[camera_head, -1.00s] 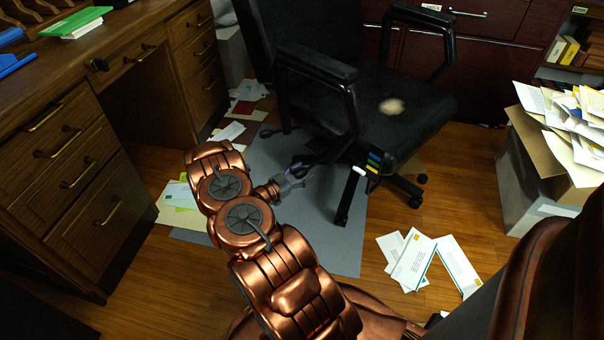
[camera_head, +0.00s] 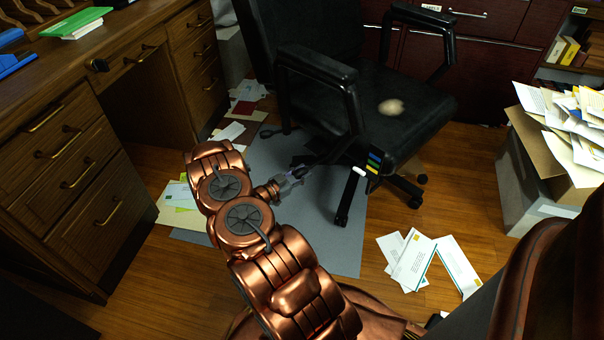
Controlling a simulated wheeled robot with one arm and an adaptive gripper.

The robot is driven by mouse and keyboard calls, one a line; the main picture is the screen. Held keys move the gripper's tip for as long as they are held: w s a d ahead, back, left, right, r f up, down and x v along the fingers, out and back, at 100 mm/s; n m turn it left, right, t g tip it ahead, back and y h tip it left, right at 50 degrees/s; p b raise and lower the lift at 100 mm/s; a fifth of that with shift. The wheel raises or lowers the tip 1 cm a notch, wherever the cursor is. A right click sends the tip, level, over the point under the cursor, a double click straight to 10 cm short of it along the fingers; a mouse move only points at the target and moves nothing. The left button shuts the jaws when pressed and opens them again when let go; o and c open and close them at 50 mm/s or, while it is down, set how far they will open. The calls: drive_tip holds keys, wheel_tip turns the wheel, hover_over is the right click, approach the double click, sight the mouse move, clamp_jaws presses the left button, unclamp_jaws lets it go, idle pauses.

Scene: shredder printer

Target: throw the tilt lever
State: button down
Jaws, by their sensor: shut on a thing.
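The black office chair (camera_head: 408,112) stands on a grey mat, its seat turned toward the right. A dark lever (camera_head: 318,160) sticks out to the left from under the seat, below the near armrest. My gripper (camera_head: 297,176) is at the lever's outer end, shut on it; the fingers are small and dark, and the exact contact is hard to make out. Another dark lever with a looped end (camera_head: 270,132) shows farther back on the left.
The wooden desk (camera_head: 75,170) with drawers stands on the left. A box heaped with envelopes (camera_head: 555,150) is on the right. Loose envelopes (camera_head: 425,262) and papers (camera_head: 180,195) lie on the floor. The near armrest (camera_head: 318,66) overhangs the lever area.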

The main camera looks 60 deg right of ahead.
wheel_tip(320, 180, up, 7)
drive_tip(key=y+p, duration=0.2)
drive_tip(key=p, duration=0.4)
drive_tip(key=shift+d+f+t, duration=0.1)
drive_tip(key=shift+d+t, duration=0.05)
drive_tip(key=shift+t, duration=0.25)
drive_tip(key=shift+s+d+r+y+p, duration=0.1)
drive_tip(key=shift+s+r+y+p, duration=0.05)
drive_tip(key=shift+r+y+p, duration=0.55)
drive_tip(key=c, duration=0.8)
unclamp_jaws()
drive_tip(key=shift+t, duration=0.3)
drive_tip(key=shift+o, duration=0.2)
drive_tip(key=v, duration=1.2)
drive_tip(key=shift+f, duration=0.15)
